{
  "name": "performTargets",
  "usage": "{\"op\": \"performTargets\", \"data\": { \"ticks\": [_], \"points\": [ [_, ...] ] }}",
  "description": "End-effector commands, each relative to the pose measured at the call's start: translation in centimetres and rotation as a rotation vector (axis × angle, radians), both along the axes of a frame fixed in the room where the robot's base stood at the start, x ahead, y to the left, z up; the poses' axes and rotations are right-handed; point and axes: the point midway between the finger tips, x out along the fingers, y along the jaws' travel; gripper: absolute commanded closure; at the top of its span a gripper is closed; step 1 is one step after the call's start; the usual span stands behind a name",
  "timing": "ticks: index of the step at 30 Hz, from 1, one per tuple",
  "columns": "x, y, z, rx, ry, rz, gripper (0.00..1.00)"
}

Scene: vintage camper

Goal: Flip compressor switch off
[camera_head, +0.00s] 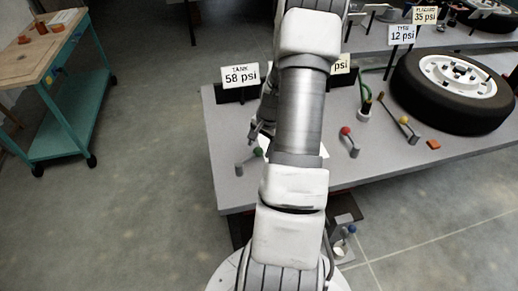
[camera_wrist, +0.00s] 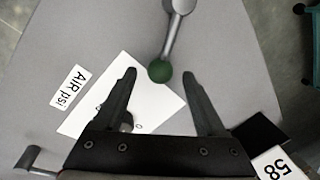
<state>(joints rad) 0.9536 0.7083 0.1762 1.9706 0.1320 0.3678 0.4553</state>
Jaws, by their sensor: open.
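A lever with a green ball knob (camera_head: 257,153) stands on the grey table (camera_head: 228,192), near its left edge. No label naming it the compressor switch is readable. In the wrist view the green knob (camera_wrist: 159,71) lies between my gripper's fingertips, with its metal rod running up to a grey pivot at the top edge. My gripper (camera_wrist: 158,76) is open, one finger on each side of the knob, with gaps visible; I cannot tell its height above it. In the head view my gripper (camera_head: 262,132) is partly hidden behind my arm.
A white sheet (camera_wrist: 105,110) and an "AIR psi" label (camera_wrist: 70,88) lie on the table. A "TANK 58 psi" sign (camera_head: 240,76) stands behind. Red-knobbed (camera_head: 347,132) and yellow-knobbed (camera_head: 404,120) levers and a tyre (camera_head: 455,90) are at right. A teal cart (camera_head: 75,110) stands left.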

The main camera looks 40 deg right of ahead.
Motion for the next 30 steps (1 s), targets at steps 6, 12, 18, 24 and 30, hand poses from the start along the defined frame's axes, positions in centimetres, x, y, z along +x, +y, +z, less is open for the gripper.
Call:
{"op": "performTargets", "data": {
  "ticks": [6,12,18,24,30],
  "points": [
    [0.4,0.1,-1.7,0.000,0.000,0.001,0.27],
    [0.4,0.1,-1.9,-0.001,0.000,0.001,0.27],
    [0.4,0.1,-1.9,0.000,0.000,0.001,0.41],
    [0.4,0.1,-1.8,0.000,0.000,0.000,0.77],
    [0.4,0.1,-1.8,0.000,0.000,0.000,1.00]
  ]
}}
